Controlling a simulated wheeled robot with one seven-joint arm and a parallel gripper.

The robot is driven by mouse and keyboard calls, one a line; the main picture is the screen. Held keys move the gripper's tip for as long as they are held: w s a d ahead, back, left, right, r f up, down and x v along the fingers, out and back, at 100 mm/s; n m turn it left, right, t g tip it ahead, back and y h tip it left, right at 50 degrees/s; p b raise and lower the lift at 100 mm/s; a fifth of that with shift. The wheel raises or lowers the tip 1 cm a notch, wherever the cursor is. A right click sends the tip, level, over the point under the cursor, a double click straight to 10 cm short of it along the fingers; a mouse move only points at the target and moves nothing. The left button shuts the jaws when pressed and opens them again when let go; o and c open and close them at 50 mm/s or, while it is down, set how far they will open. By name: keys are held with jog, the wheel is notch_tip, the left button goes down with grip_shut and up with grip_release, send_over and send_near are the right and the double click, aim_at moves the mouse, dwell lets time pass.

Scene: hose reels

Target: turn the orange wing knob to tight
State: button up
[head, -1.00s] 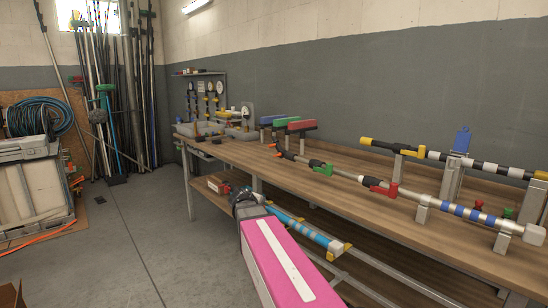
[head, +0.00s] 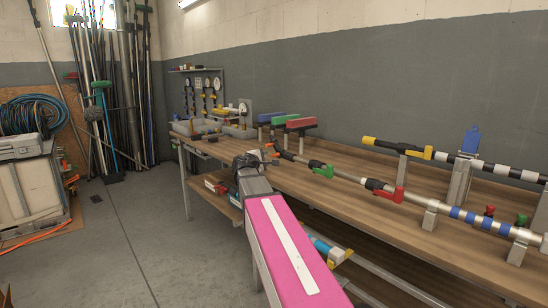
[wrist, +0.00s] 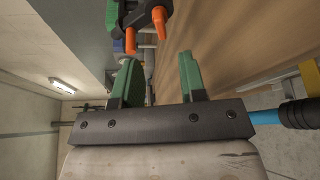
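In the wrist view two orange prongs (wrist: 131,40) stick out from a dark and green body. My gripper (wrist: 159,58) is open, its two green fingers apart with nothing between them. The prongs are just beyond the fingertips, towards the left finger, apart from it as far as I can tell. In the head view my pink arm reaches up to the bench's front edge, and my gripper's fingers are mostly hidden there.
The wooden bench (head: 440,235) runs along the wall. The pole carries a green lever (head: 323,171) and a red lever (head: 387,192). Behind it lies another pole with a yellow lever (head: 428,152). A blue pole (head: 320,246) is on the lower level.

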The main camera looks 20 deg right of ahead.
aim_at(274, 156)
jog(key=x, duration=0.9)
jog(key=shift+a, duration=0.1)
grip_shut()
